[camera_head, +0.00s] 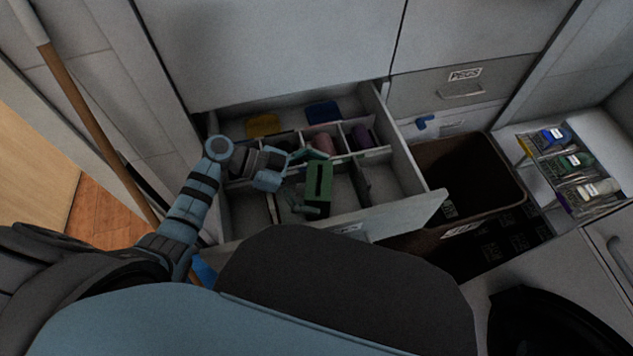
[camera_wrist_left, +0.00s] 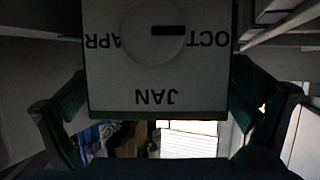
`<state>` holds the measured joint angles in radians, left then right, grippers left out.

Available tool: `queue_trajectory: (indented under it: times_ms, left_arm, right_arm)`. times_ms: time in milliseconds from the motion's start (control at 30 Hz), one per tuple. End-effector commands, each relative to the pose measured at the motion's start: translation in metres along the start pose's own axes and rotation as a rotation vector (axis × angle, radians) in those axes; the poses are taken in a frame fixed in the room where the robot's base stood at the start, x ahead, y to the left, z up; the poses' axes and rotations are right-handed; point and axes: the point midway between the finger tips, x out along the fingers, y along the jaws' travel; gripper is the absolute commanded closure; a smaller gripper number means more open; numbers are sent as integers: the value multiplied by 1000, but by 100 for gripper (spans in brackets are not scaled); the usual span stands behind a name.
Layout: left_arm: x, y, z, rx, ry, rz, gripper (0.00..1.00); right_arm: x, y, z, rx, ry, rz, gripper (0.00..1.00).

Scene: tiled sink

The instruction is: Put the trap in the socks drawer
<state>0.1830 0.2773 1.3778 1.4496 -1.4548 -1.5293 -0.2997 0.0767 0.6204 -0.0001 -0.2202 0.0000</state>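The trap is a green box with a dark slot (camera_head: 319,181), held over the open drawer. In the left wrist view its pale face (camera_wrist_left: 155,80) carries month letters and a round dial. My left gripper (camera_head: 308,178) has one finger on each side of the trap and looks shut on it. In the left wrist view both fingers (camera_wrist_left: 158,105) meet the trap's side edges. The open drawer (camera_head: 405,214) has dividers, with rolled pink (camera_head: 322,143) and purple (camera_head: 362,137) cloth in its compartments. Its front label is too small to read. My right gripper is not in view.
Yellow (camera_head: 263,124) and blue (camera_head: 324,112) items lie at the drawer's back. A brown bin (camera_head: 470,165) stands to the right, below a closed labelled drawer (camera_head: 460,90). A wooden-handled pole (camera_head: 88,118) leans at left. The drawer's front compartments look empty.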

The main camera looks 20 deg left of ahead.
Motion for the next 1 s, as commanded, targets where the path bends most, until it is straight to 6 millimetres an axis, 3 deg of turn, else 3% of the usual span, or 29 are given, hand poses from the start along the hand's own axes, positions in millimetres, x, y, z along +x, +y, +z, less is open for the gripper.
queue_trajectory:
  times_ms: [233, 367, 400, 700, 1000]
  left_arm:
    - [1, 2, 3, -8, -3, 2, 0]
    - [-4, 2, -8, -9, -3, 3, 0]
    - [-7, 2, -15, -8, -3, 2, 0]
    - [-72, 1, -8, -4, -4, 1, 0]
    - [-80, 1, -10, -3, -1, 1, 0]
  right_arm:
    - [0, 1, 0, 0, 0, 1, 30]
    - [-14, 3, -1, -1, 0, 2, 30]
    - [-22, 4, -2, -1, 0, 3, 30]
    - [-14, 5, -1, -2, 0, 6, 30]
    - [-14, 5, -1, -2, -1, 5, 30]
